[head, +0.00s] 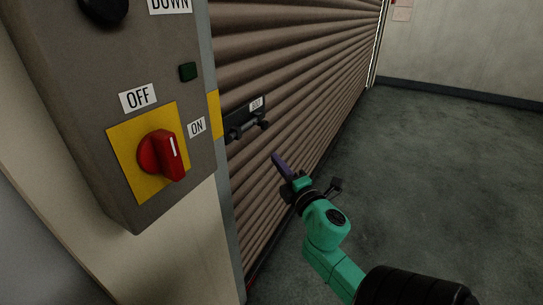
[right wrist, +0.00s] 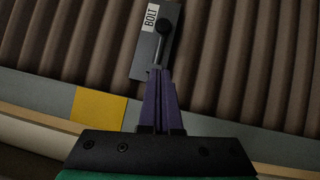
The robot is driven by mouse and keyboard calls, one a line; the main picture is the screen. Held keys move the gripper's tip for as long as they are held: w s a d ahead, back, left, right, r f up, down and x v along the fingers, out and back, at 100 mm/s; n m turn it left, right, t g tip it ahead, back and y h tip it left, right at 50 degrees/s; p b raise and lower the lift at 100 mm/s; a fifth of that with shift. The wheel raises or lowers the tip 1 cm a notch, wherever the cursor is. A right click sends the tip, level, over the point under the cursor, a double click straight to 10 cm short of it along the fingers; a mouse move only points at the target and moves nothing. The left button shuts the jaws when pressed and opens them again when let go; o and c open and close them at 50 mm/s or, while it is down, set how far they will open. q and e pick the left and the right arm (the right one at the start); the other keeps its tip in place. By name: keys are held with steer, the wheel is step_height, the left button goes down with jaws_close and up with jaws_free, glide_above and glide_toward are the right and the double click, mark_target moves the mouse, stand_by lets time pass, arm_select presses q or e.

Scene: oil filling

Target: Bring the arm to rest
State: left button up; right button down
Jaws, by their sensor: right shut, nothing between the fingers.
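My right arm (head: 335,240), green and black, reaches in from the lower right of the head view. Its right gripper (head: 278,160) has purple fingers, which are shut and empty. In the head view it shows in front of the brown roller shutter (head: 320,75), below and right of the bolt (head: 246,120). In the right wrist view the closed purple fingers (right wrist: 160,80) point toward the bolt plate (right wrist: 153,55) and its round knob. I cannot tell the gap between fingertips and bolt. My left gripper is not in view.
A grey control box (head: 75,95) stands at the left with a red rotary switch (head: 163,155) on a yellow plate, labelled OFF and ON. Open grey floor (head: 450,170) lies to the right, before a pale wall (head: 460,45).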

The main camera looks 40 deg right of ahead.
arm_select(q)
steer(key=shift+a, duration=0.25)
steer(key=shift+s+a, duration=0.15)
